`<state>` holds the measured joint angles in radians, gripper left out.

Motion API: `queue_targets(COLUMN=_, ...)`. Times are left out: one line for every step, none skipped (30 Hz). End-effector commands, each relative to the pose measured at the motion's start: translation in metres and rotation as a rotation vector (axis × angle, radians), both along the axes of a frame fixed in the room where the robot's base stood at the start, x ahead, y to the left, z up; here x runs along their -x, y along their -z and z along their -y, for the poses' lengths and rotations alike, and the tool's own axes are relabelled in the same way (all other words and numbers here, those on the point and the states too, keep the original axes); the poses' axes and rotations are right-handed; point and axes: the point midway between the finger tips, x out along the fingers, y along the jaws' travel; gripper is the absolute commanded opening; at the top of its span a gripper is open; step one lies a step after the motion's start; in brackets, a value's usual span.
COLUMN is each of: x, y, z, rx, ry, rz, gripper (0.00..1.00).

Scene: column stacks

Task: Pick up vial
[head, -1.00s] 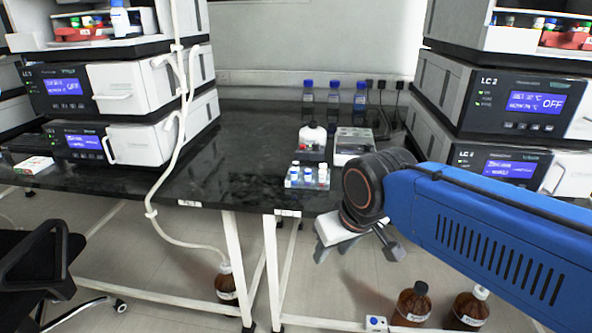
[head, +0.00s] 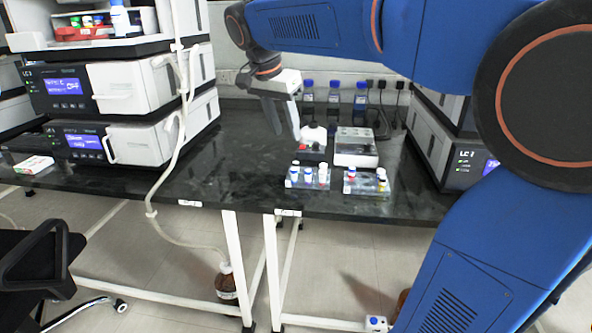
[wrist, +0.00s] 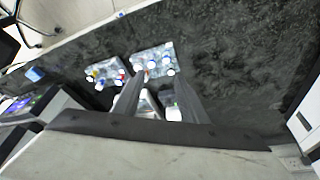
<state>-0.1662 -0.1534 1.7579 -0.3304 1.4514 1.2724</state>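Small vials stand in two clear racks near the table's front edge in the head view. The left rack (head: 308,184) holds vials with blue and white caps (head: 323,174). The right rack (head: 366,187) holds vials with red, blue and yellow caps (head: 382,181). Both racks also show in the wrist view, the blue-and-white one (wrist: 153,58) beside the other (wrist: 104,73). My gripper (head: 284,117) hangs above the table, behind and left of the racks in the picture. In the wrist view its fingers (wrist: 158,82) are apart, with no vial visibly held between them.
A white-topped bottle or device (head: 313,140) and a grey box-like device (head: 356,148) stand behind the racks. Blue-capped bottles (head: 334,92) line the wall. LC instruments (head: 130,135) stand left and right. The table's middle left (head: 245,170) is clear.

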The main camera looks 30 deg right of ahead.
Motion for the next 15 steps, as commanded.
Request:
queue_targets(x=-0.014, y=-0.005, z=-0.003, rx=0.01, ry=0.044, rz=0.005, gripper=0.38)
queue_targets(x=-0.021, y=-0.007, z=-0.004, rx=0.015, ry=0.073, rz=0.008, gripper=0.38)
queue_targets(x=-0.028, y=-0.011, z=-0.005, rx=0.021, ry=0.108, rz=0.015, gripper=0.38)
queue_targets(x=-0.033, y=-0.012, z=-0.006, rx=0.025, ry=0.13, rz=0.019, gripper=0.38)
queue_targets(x=-0.037, y=-0.015, z=-0.007, rx=0.028, ry=0.152, rz=0.023, gripper=0.38)
queue_targets(x=-0.042, y=-0.016, z=-0.008, rx=0.034, ry=0.175, rz=0.026, gripper=0.38)
queue_targets(x=-0.045, y=-0.018, z=-0.008, rx=0.036, ry=0.189, rz=0.03, gripper=0.38)
queue_targets(x=-0.047, y=-0.019, z=-0.009, rx=0.038, ry=0.201, rz=0.033, gripper=0.38)
queue_targets(x=-0.049, y=-0.019, z=-0.009, rx=0.039, ry=0.211, rz=0.035, gripper=0.38)
queue_targets(x=-0.051, y=-0.019, z=-0.009, rx=0.041, ry=0.218, rz=0.036, gripper=0.38)
queue_targets(x=-0.051, y=-0.018, z=-0.009, rx=0.042, ry=0.224, rz=0.037, gripper=0.38)
queue_targets(x=-0.052, y=-0.016, z=-0.008, rx=0.043, ry=0.227, rz=0.037, gripper=0.38)
queue_targets(x=-0.053, y=-0.013, z=-0.007, rx=0.043, ry=0.229, rz=0.037, gripper=0.38)
queue_targets(x=-0.053, y=-0.01, z=-0.005, rx=0.044, ry=0.229, rz=0.036, gripper=0.38)
queue_targets(x=-0.053, y=-0.005, z=-0.003, rx=0.044, ry=0.229, rz=0.036, gripper=0.38)
